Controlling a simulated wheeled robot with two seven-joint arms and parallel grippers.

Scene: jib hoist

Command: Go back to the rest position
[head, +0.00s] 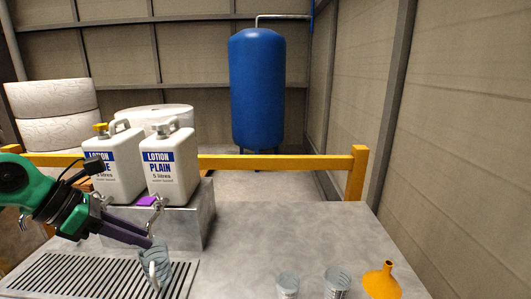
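My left gripper (152,238) reaches in from the left, its dark purple fingers pointing down to the right. The fingertips are at the top of a grey see-through jug (160,270) with a pale handle. The jug is over the slotted drip grate (70,277); I cannot tell whether it touches the grate. I cannot tell whether the fingers grip the jug's rim or only overlap it. My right gripper is not in view.
Two white lotion cans (174,177) (122,180) stand on a grey block (185,222), with a metal tap low in front. Two clear cups (288,283) (337,280) and an orange funnel (382,284) stand at the front right. The bench's middle is clear. A yellow rail (290,162) runs behind.

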